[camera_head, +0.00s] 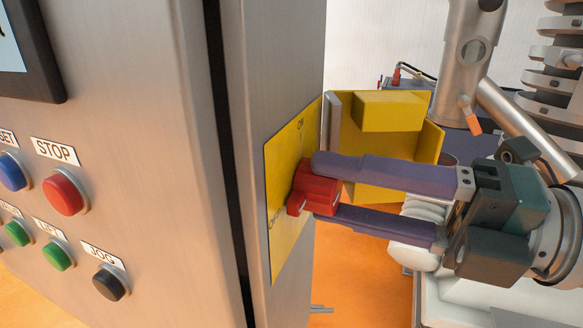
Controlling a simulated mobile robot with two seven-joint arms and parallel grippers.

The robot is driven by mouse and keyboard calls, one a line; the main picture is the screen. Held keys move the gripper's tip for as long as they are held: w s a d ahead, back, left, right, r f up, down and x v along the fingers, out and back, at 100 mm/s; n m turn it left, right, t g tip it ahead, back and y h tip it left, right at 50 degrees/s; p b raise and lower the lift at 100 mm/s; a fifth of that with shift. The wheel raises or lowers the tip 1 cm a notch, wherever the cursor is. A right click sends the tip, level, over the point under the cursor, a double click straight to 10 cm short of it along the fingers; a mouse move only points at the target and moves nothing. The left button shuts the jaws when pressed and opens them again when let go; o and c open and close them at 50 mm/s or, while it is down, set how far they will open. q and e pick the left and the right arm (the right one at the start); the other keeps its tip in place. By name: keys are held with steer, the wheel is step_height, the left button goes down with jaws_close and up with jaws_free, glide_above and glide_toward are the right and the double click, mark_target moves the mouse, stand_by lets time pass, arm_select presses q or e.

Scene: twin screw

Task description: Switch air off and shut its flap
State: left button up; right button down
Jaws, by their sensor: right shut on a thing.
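A red rotary switch knob (310,184) sits on a yellow plate (284,165) on the side of the grey steel cabinet. The plate has small lettering above and at the left of the knob, hard to read. My right gripper (325,187) comes in from the right, its two long purple fingers on either side of the knob, shut on it. A yellow box-shaped part (388,110), which may be the flap, stands just behind the fingers, partly hidden by them. My left gripper is not in view.
The cabinet front (160,130) on the left carries a STOP button (63,192) and blue, green and black buttons. A metal pipe (466,60) and a ribbed screw column (560,80) stand at the right. An orange floor shows below.

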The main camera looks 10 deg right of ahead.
stand_by(0.3)
steer(key=shift+c, duration=1.5)
jaws_free()
steer(key=shift+s+d+f, duration=0.1)
steer(key=shift+s+d, duration=0.05)
steer(key=shift+d, duration=0.1)
steer(key=b+v, duration=0.3)
steer(key=v, duration=0.6)
steer(key=shift+s, duration=0.15)
steer(key=shift+d, duration=0.15)
